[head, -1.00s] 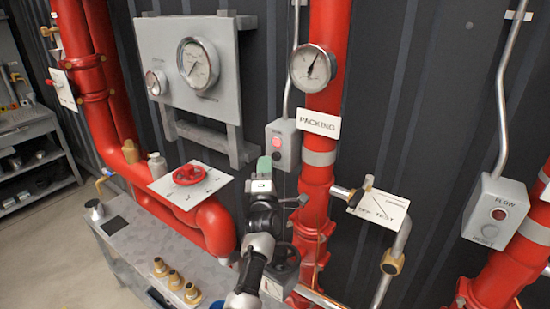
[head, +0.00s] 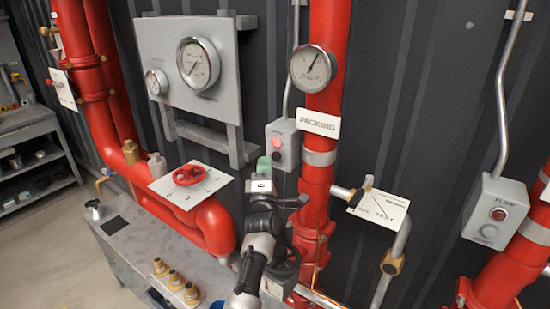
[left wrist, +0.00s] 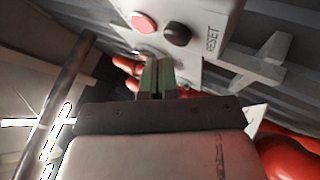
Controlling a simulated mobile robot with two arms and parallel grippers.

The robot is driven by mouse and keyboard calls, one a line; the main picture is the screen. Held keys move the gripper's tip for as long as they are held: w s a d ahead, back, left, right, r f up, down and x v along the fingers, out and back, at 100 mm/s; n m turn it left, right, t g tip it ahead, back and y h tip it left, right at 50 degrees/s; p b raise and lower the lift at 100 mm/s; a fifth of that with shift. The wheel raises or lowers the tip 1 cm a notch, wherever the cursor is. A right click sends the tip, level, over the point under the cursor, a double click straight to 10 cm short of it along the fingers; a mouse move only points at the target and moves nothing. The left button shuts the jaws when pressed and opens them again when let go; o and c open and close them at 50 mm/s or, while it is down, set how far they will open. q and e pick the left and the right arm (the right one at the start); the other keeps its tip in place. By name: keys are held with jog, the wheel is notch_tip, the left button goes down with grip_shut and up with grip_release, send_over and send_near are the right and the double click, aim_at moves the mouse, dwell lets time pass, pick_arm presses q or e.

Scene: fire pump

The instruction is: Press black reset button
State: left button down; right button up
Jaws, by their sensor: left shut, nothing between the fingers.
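A grey control box (head: 291,139) hangs on the wall left of the red pipe, with a red light (head: 277,143) and a black reset button (head: 277,156) below it. In the left wrist view the black button (left wrist: 177,33) stands out beside the red light (left wrist: 143,22), and the printed word RESET is near it. My left gripper (head: 264,164) is shut and empty, its greenish fingertips just below and left of the box in the head view. In the left wrist view the shut fingertips (left wrist: 157,62) point toward the box, and a gap to the button shows.
A red vertical pipe (head: 320,205) with a gauge (head: 312,67) and a PACKING sign (head: 318,123) stands right of the gripper. A red valve wheel (head: 189,174) is to its left.

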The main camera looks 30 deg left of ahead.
pick_arm(q)
jog(key=shift+w+b, duration=0.45)
jog(key=shift+w+b, duration=0.45)
jog(key=shift+b, duration=0.05)
dwell(0.6)
jog(key=shift+s+r, duration=0.1)
dwell(0.3)
jog(key=shift+s+p, duration=0.55)
jog(key=shift+s, duration=0.25)
jog(key=s+p, duration=0.2)
jog(key=s, duration=0.3)
jog(key=shift+a, duration=0.2)
